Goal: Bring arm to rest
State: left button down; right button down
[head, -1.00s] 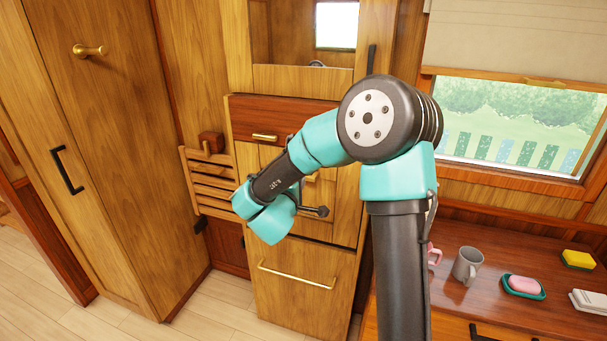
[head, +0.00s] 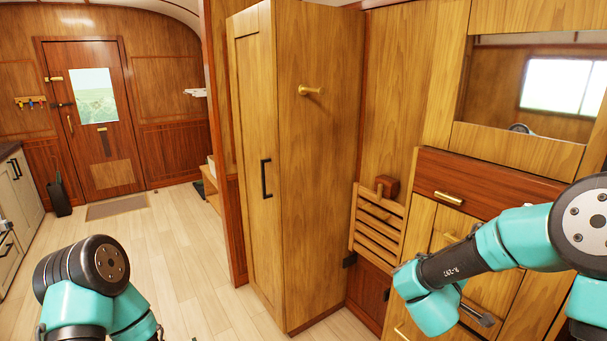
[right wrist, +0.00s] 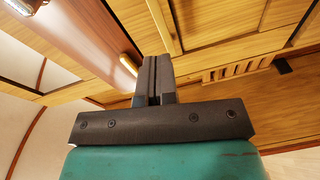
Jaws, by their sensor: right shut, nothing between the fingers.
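My right arm (head: 495,250) shows at the right of the head view, bent in front of the wooden cabinet. My right gripper (right wrist: 154,78) is shut and empty in the right wrist view, its two dark fingers pressed together. In the head view only a dark part of it shows past the teal wrist, close in front of the cabinet front; I cannot tell the exact gap. My left arm (head: 85,285) shows at the bottom left of the head view, over the floor. Its gripper is out of the picture.
A tall wooden wardrobe (head: 322,170) with a black handle stands between the arms. A slatted wooden rack (head: 377,222) and a drawer with a brass handle (head: 449,198) are near my right arm. Open plank floor (head: 195,270) leads to a door (head: 95,120) at the back left.

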jog(key=s+a+f+m+g+y, duration=0.1)
jog(key=a+f+y, duration=0.4)
jog(key=f, duration=0.6)
jog(key=s+a+f+m+y, duration=0.1)
jog(key=a+f+y, duration=0.45)
jog(key=f, duration=0.55)
jog(key=s+a+f+m+g+y, duration=0.3)
jog(key=s+a+f+g, duration=0.1)
jog(key=s+f, duration=0.3)
jog(key=s+a+f+m+g+y, duration=0.3)
jog(key=s+a+f+g, duration=0.2)
jog(key=s+f, duration=0.3)
jog(key=s, duration=0.3)
jog(key=shift+s+a+f+g, duration=0.2)
jog(key=shift+s+f+g, duration=0.05)
jog(key=shift+g, duration=0.15)
